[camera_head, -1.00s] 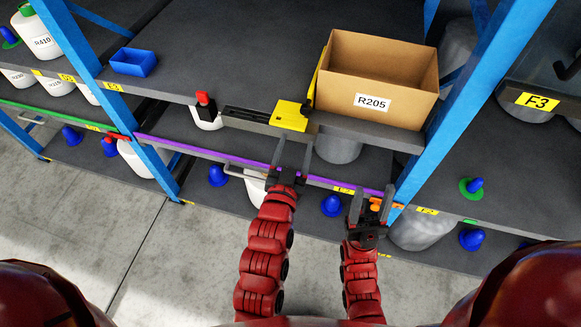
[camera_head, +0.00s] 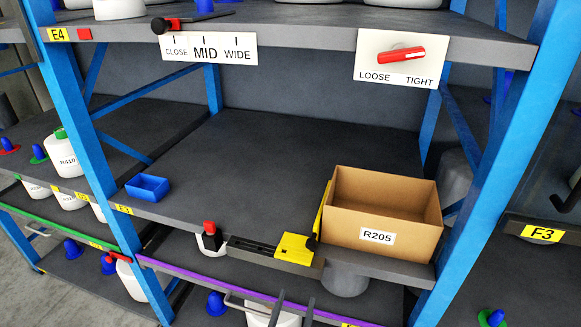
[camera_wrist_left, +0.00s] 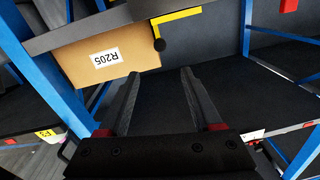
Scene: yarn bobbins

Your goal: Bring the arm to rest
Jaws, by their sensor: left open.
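Only the two dark fingertips of my left gripper (camera_head: 294,306) show, at the bottom edge of the head view, in front of the lower shelf. In the left wrist view the same gripper (camera_wrist_left: 160,82) has its fingers apart, with nothing between them. A cardboard box labelled R205 (camera_head: 350,218) stands on the shelf above and to the right of the fingertips. The box also shows in the left wrist view (camera_wrist_left: 105,68), beyond the fingers. My right gripper is outside both views.
A yellow block (camera_head: 296,247) on a dark slide sits at the shelf edge beside the box. A small blue bin (camera_head: 148,187) stands at the left. A red lever (camera_head: 401,55) is on the upper shelf's LOOSE/TIGHT plate. The middle shelf centre is clear.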

